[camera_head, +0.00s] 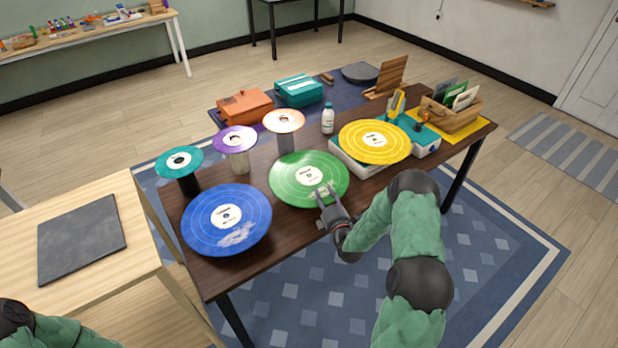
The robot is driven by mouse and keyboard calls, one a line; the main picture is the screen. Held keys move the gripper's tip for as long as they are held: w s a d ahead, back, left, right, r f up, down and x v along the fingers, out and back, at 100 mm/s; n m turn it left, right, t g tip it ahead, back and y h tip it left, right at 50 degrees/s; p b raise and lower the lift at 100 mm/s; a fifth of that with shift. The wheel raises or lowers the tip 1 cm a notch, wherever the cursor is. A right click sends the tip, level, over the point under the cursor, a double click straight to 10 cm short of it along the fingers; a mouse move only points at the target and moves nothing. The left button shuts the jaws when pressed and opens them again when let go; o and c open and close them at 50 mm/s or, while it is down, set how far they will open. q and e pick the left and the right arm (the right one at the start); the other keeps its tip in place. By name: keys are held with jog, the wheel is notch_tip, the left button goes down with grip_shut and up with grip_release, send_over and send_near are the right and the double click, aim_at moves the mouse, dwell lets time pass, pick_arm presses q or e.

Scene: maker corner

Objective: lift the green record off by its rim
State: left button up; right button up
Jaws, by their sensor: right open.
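The green record (290,181) with a white label lies flat near the front middle of the dark wooden table (285,240). What supports it underneath is hidden. My right gripper (326,190) is open at the record's front right rim, with its fingertips overlapping the edge in the camera_head view. I cannot tell whether they touch it or straddle the rim. My left gripper is out of view; only part of my left arm shows at the bottom left corner.
A blue record (205,222) lies left of the green one. Teal (168,160), purple (222,139) and orange (272,121) discs stand on posts behind. A yellow record (355,143) sits on a turntable (352,164) at right. A dark slab (80,240) lies on the light table.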

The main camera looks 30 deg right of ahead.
grip_shut()
jog(key=shift+r, duration=0.15)
